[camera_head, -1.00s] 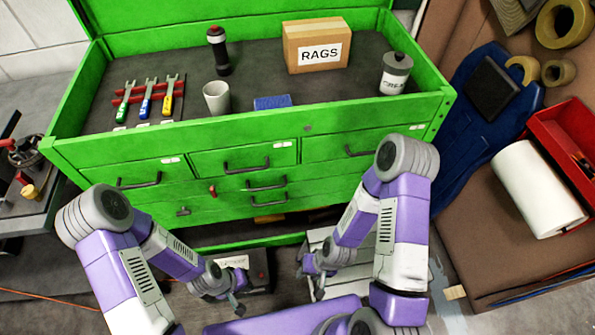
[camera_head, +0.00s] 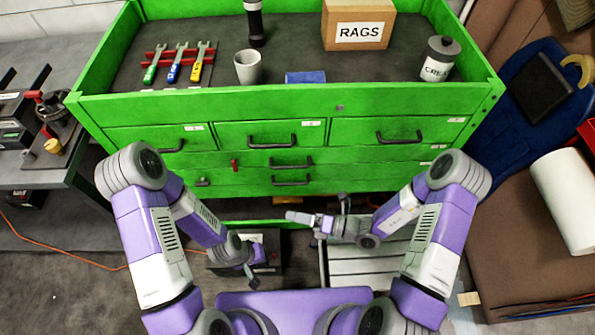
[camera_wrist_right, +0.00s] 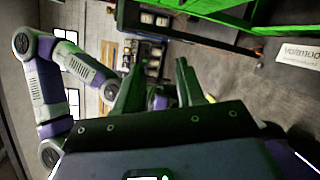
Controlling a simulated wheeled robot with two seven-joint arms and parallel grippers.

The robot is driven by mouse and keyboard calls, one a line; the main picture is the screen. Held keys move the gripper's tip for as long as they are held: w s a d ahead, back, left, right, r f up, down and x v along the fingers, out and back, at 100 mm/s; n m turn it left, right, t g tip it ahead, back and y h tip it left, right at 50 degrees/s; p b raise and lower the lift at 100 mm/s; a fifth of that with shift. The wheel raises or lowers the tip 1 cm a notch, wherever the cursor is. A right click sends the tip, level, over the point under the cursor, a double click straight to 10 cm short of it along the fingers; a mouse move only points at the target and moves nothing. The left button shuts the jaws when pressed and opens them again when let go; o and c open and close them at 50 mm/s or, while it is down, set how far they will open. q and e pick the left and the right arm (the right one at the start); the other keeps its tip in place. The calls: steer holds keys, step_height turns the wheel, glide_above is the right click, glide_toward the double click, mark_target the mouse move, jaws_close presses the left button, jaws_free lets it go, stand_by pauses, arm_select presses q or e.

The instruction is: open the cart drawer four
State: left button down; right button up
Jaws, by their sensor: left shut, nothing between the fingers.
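The green cart (camera_head: 300,103) stands ahead with its drawers shut. Its top row has a left drawer (camera_head: 140,138), a middle drawer (camera_head: 232,135) and a right drawer (camera_head: 360,130). Below are a wide drawer (camera_head: 350,158) with a black handle (camera_head: 290,163) and a lower one (camera_head: 350,177) with its own handle (camera_head: 290,181). The labels are too small to read. My right gripper (camera_head: 318,210) is open and empty, in front of and below the lower handle; its spread fingers show in the right wrist view (camera_wrist_right: 160,85). My left gripper (camera_head: 252,280) is shut and empty, lower and farther left.
A red latch (camera_head: 235,165) sits left of the wide drawer's handle. On the cart top are a rags box (camera_head: 358,28), a cup (camera_head: 248,68) and wrenches (camera_head: 178,65). A brown bench (camera_head: 520,220) stands at right and a grey workbench (camera_head: 50,170) at left.

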steer(key=w+d+r+m+t+h, duration=0.2)
steer(key=w+d+m+t, duration=0.4)
steer(key=w+m+t, duration=0.2)
steer(key=f+b+x, duration=0.1)
steer(key=b+x, duration=0.1)
steer(key=x, duration=0.5)
steer(key=shift+w+r+m+h, duration=0.3)
steer(key=shift+w+r+h, duration=0.1)
steer(key=shift+w, duration=0.2)
steer(key=shift+a, duration=0.1)
jaws_close()
